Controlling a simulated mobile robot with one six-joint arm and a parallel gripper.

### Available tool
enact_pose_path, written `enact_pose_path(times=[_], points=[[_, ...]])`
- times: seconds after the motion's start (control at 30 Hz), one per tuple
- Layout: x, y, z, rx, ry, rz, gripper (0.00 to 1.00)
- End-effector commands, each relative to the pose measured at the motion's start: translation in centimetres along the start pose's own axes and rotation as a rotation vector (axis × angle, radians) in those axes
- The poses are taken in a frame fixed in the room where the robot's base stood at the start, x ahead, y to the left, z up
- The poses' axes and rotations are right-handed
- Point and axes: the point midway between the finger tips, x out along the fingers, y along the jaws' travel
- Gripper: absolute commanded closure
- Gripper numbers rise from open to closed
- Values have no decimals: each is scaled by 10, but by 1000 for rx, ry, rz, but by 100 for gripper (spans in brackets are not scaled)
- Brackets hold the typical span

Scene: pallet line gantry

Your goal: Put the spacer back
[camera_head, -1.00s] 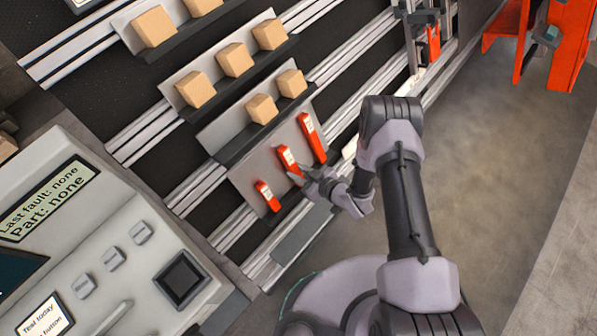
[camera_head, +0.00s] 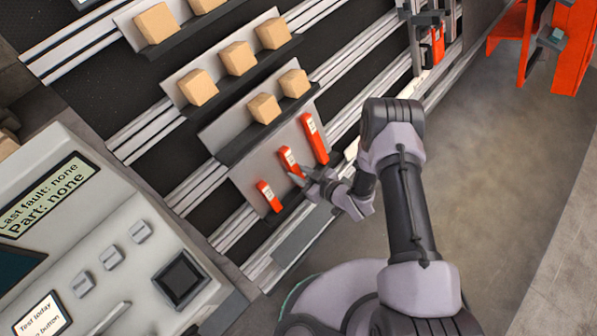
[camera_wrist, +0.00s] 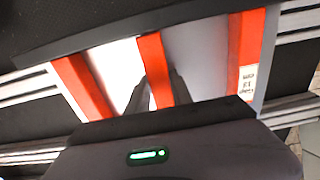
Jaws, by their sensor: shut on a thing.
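Three red spacers of differing length, each with a pale label, stand against a grey backing plate (camera_head: 247,178). The short one (camera_head: 269,196) is on the left, the middle one (camera_head: 290,160) between, and the long one (camera_head: 315,139) on the right. My gripper (camera_head: 301,177) is at the lower part of the middle spacer and shut on it. In the wrist view the middle spacer (camera_wrist: 153,65) runs up between my two dark fingers. The left spacer (camera_wrist: 82,85) and right spacer (camera_wrist: 244,50) stand apart from the fingers. The middle spacer's lower end is hidden.
Tan blocks (camera_head: 238,58) sit on grey shelves above the spacers. A control console (camera_head: 110,240) fills the lower left. A clamp-like fixture with a red part (camera_head: 437,45) is on the rails at upper right. Open floor (camera_head: 490,170) lies to the right.

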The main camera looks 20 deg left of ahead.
Motion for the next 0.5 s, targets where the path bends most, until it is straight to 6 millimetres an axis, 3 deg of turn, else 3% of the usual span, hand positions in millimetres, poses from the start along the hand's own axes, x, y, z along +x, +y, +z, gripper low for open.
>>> enact_pose_path(times=[0.27, 0.3, 0.4, 0.5], points=[[0, 0, 1, 0, 0, 0, 100], [0, 0, 1, 0, 0, 0, 65], [0, 0, 1, 0, 0, 0, 48], [0, 0, 1, 0, 0, 0, 48]])
